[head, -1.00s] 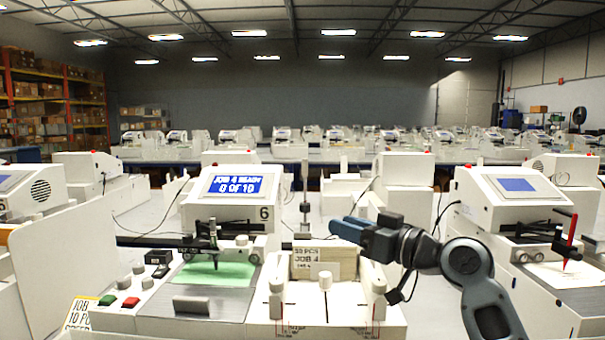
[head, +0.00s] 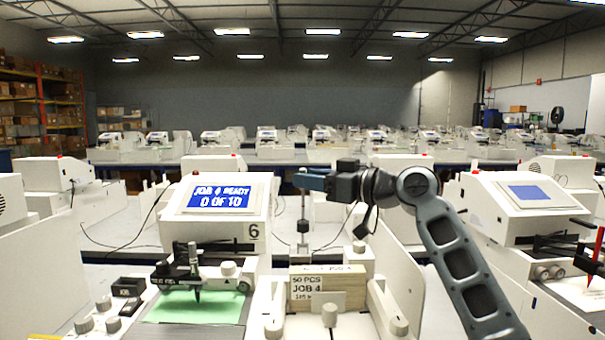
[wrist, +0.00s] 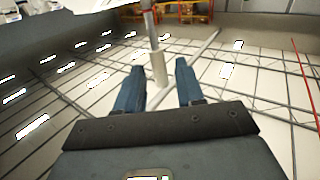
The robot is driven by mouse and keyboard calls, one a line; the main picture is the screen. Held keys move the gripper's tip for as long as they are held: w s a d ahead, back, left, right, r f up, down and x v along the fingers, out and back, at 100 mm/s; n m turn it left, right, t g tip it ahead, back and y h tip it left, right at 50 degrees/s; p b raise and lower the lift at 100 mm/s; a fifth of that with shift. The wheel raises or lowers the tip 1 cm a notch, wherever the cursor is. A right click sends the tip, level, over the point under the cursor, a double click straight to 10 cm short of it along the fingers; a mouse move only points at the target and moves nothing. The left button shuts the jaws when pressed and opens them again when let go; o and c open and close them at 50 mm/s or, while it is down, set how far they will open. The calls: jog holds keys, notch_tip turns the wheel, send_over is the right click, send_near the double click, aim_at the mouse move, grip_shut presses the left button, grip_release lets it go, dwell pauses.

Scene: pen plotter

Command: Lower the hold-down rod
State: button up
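In the wrist view, my gripper's two blue fingers (wrist: 160,64) are apart. The rod's pale cylindrical end (wrist: 158,68) shows between the fingertips, with a visible gap to each side. The thinner grey rod (wrist: 150,25) runs on from it. I cannot tell how deep the end lies between the fingers.
The stack labelled JOB 4 (head: 330,288) sits in a white holder with knobs. Another plotter (head: 530,205) stands at right. Cables hang behind.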

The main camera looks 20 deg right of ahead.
jog(key=shift+x, duration=1.05)
grip_shut()
